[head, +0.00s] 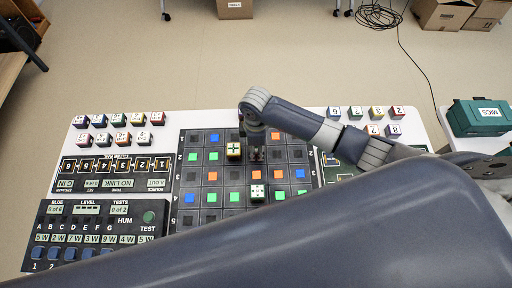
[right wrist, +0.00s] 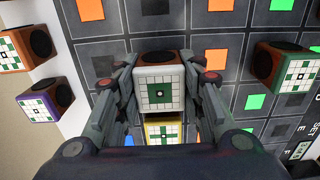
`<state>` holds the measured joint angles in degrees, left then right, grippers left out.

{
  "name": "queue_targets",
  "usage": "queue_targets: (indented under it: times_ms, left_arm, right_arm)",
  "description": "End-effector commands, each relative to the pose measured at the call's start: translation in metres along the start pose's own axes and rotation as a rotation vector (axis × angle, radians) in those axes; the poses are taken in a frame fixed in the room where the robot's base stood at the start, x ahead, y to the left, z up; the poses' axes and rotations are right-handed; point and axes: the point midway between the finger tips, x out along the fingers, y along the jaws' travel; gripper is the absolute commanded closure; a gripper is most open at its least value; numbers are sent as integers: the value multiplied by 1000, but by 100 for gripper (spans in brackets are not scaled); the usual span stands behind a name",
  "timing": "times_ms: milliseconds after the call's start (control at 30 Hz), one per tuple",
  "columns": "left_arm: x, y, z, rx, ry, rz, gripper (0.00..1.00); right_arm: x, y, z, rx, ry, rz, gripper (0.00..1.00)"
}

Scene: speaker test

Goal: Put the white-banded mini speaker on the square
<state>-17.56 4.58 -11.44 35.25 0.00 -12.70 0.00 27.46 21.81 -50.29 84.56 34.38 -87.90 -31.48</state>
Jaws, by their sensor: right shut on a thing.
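My right gripper (right wrist: 160,84) is shut on a small cube speaker, the white-banded mini speaker (right wrist: 160,93). It has a pale band, a brown side with a dark round cone, and a green-and-white patterned top. In the head view, my right gripper (head: 257,153) is over the dark grid board (head: 184,178), just right of a yellow-banded speaker (head: 233,150), and mostly hides the held speaker. Whether the held speaker touches the board is not clear. The board has plain dark squares and green, orange and blue ones. My left gripper is not in view.
The yellow-banded speaker sits close beside the held one in the wrist view (right wrist: 163,132). A green-banded speaker (head: 258,192) stands nearer on the board. Several speakers stand along the far table edge at left (head: 121,119) and right (head: 376,112). A green case (head: 476,120) is at right.

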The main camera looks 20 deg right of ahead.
Motion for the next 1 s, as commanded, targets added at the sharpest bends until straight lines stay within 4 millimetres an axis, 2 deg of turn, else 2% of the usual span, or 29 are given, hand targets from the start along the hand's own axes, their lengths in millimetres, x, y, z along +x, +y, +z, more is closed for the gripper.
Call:
queue_targets:
  times_ms: [133,500,533,600,1000]
  left_arm:
    - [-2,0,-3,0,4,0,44]
    - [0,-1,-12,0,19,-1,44]
    - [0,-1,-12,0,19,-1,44]
    - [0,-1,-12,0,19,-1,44]
    - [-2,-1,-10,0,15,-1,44]
  right_arm:
    - [12,0,0,1,1,2,94]
    - [16,0,0,1,1,1,94]
    - [16,0,0,1,1,1,59]
    - [16,0,0,1,1,1,44]
    - [11,1,0,1,2,2,44]
